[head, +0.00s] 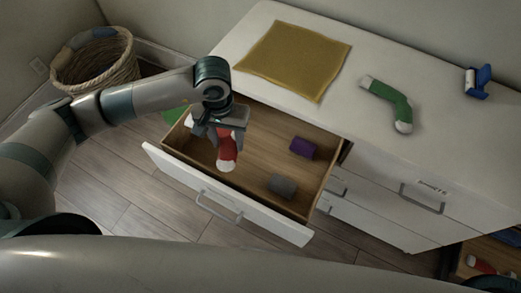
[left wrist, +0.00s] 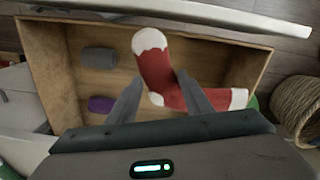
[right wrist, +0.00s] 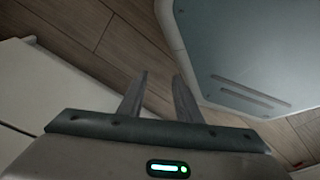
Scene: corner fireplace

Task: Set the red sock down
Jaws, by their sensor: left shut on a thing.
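The red sock (head: 227,147) with white ends is between the fingers of my left gripper (head: 222,132), which is shut on it. It hangs over the open top drawer (head: 258,130); how high above the drawer floor is hard to tell. In the left wrist view the sock (left wrist: 160,70) runs across and past the fingers, over the wooden drawer floor. My right gripper (right wrist: 160,78) is open and empty, with floor showing between its fingers; it does not show in the head view.
A purple roll (head: 303,147) and a grey roll (head: 282,185) lie in the drawer's right part. On the white dresser (head: 340,110) lie a mustard cloth (head: 295,60), a green sock (head: 388,102) and a blue object (head: 478,82). A wicker basket (head: 95,68) stands back left.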

